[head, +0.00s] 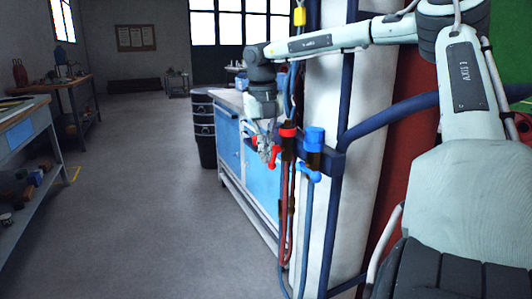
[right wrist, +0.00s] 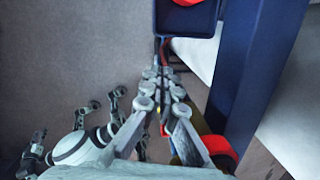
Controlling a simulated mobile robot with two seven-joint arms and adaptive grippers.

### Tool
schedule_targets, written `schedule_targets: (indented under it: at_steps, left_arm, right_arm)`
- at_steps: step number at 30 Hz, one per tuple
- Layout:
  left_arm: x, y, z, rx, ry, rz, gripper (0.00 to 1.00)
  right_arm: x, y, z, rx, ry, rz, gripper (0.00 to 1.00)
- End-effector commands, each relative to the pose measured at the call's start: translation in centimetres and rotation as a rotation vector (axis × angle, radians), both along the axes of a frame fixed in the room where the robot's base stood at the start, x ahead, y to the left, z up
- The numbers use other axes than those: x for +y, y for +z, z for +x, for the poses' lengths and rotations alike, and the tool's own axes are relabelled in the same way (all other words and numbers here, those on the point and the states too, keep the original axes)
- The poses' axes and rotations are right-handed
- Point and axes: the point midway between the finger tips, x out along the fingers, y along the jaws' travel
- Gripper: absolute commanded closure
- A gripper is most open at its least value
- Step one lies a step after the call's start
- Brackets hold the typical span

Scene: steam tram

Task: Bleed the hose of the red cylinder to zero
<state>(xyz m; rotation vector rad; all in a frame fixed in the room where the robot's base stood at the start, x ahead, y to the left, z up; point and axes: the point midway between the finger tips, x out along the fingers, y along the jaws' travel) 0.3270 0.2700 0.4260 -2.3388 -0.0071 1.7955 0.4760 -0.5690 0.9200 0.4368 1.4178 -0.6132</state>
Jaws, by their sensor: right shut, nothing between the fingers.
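The red cylinder (head: 408,140) stands at the right, partly hidden behind my right arm. A red-capped fitting (head: 288,131) with a small red lever (head: 275,157) is on a dark blue bracket, with a red hose (head: 284,220) hanging below. A blue-capped fitting (head: 314,139) with a blue lever (head: 309,172) is beside it. My right gripper (head: 266,147) is just left of the red lever; whether it touches cannot be told. In the right wrist view its fingers (right wrist: 165,75) are together and empty, near the bracket (right wrist: 185,20). My left gripper is not seen.
A pale cylinder (head: 350,190) stands beside the red one. Another bench (head: 22,130) is at the left. The floor (head: 150,200) between is clear.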

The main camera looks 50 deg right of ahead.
Motion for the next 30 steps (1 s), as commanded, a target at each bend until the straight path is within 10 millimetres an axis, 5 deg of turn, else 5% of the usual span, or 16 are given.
schedule_targets:
  at_steps: [30]
  left_arm:
    - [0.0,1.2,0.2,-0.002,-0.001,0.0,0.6]
  right_arm:
    - [0.0,1.6,0.0,0.0,-0.001,0.0,1.0]
